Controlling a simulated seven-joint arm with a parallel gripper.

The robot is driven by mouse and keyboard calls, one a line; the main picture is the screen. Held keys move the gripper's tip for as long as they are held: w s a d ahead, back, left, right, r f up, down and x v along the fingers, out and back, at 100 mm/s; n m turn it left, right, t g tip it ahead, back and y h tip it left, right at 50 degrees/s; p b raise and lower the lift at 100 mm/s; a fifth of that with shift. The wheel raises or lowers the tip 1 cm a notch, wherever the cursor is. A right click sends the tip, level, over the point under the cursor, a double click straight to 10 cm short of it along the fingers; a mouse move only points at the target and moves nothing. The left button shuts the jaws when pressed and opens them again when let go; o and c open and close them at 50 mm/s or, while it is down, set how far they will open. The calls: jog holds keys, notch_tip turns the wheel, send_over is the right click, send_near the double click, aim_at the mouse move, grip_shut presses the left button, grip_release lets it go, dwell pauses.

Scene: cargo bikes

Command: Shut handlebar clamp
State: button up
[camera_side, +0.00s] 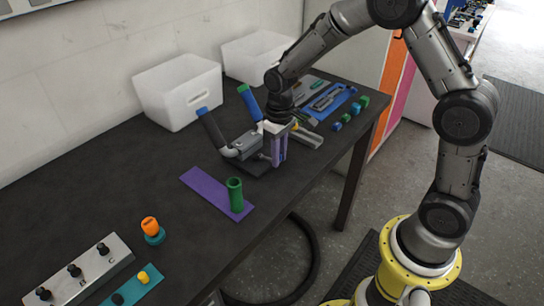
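A grey clamp block (248,142) sits on a dark base on the table, around the middle of a bent handlebar. The handlebar has a dark grip (212,130) with a blue end at the left and a blue grip (250,103) with a green end behind. I cannot tell from here whether the clamp stands open or shut. My gripper (279,161) points down at the right side of the clamp, close to it. Its purple fingers look near each other; contact and anything between them are too small to make out.
Two white bins (178,92) (258,57) stand along the wall. A purple plate (205,191) with a green cylinder (235,195) lies in front. An orange knob (150,227) and a metal panel (85,270) are at front left. A blue tool tray (331,101) and small blocks (350,115) lie right.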

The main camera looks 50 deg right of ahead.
grip_shut()
jog(key=shift+a, duration=0.1)
